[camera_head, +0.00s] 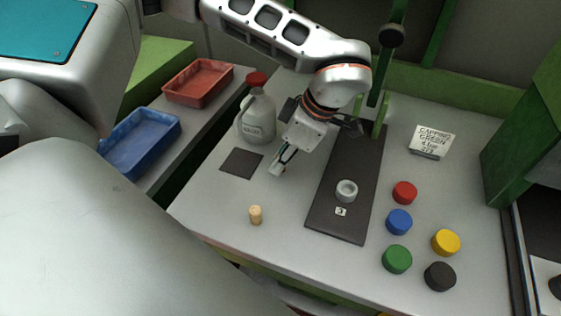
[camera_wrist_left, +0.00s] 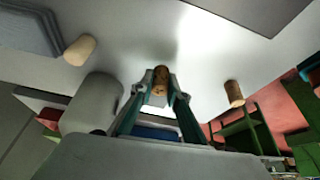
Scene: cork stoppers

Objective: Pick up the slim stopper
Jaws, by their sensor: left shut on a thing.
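My left gripper (camera_head: 279,168) is low over the worktop, between the small dark square and the long dark mat. In the left wrist view its fingertips (camera_wrist_left: 159,97) are shut on a brown cork stopper (camera_wrist_left: 161,76). In the head view the fingers mostly hide this stopper. A pale stopper (camera_wrist_left: 80,50) is at the left of the wrist view, and a brown one (camera_wrist_left: 234,93) is at the right, both apart from the fingers. In the head view one pale stopper (camera_head: 256,215) stands on the worktop nearer the front. My right gripper is not in view.
A grey jug (camera_head: 257,122) stands behind the gripper. The long dark mat (camera_head: 330,222) holds a grey ring (camera_head: 346,191). Several coloured caps, including a green cap (camera_head: 397,259), stand at the right. A sign (camera_head: 432,142) is behind them. A blue tray (camera_head: 143,140) and red tray (camera_head: 197,83) are left.

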